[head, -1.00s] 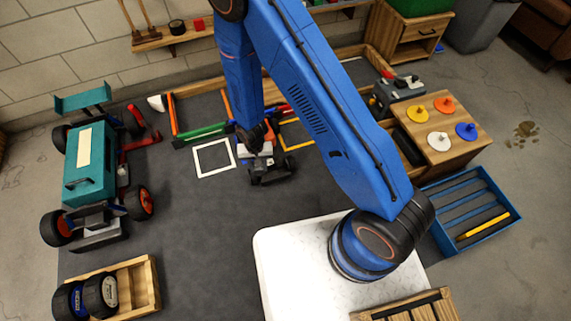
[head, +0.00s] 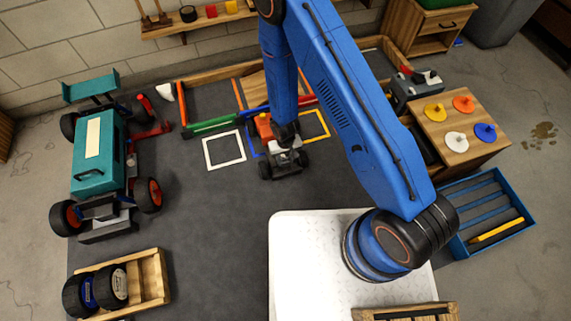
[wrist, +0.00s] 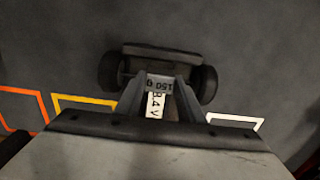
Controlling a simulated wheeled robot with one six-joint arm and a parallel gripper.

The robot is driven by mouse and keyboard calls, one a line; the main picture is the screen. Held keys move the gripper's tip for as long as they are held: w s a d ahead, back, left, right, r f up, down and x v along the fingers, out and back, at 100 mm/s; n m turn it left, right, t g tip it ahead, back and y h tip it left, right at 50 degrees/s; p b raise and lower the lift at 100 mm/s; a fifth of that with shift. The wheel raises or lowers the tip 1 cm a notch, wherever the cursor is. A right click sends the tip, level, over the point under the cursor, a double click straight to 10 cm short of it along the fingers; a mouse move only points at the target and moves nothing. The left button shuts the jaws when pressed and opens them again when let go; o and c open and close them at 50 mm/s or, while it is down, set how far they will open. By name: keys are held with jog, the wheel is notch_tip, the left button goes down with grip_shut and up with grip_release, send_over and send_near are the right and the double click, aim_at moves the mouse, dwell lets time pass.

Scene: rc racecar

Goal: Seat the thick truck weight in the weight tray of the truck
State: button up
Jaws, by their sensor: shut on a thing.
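The truck (head: 264,128) is small, with an orange cab and a dark rear on black wheels, and stands on the grey mat. Its dark rear part (wrist: 140,58) and two wheels show in the wrist view. My gripper (wrist: 160,88) is shut on the thick truck weight (wrist: 159,83), a grey block marked 150 g, between its fingers. In the head view my gripper (head: 287,142) is right over the truck bed. A white label reading 8.4 V shows below the weight in the wrist view. The tray is mostly hidden, so I cannot tell whether the weight touches it.
A white square outline (head: 224,150) lies left of the truck, with colored frames behind it. A large teal racecar (head: 92,182) stands at the left. A wooden tire box (head: 153,277) is at the front left. Open mat lies in front of the truck.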

aim_at(285, 164)
jog(key=shift+f, duration=2.15)
jog(key=shift+f, duration=0.1)
jog(key=o, duration=1.1)
notch_tip(285, 164, up, 12)
jog(key=shift+r, duration=0.15)
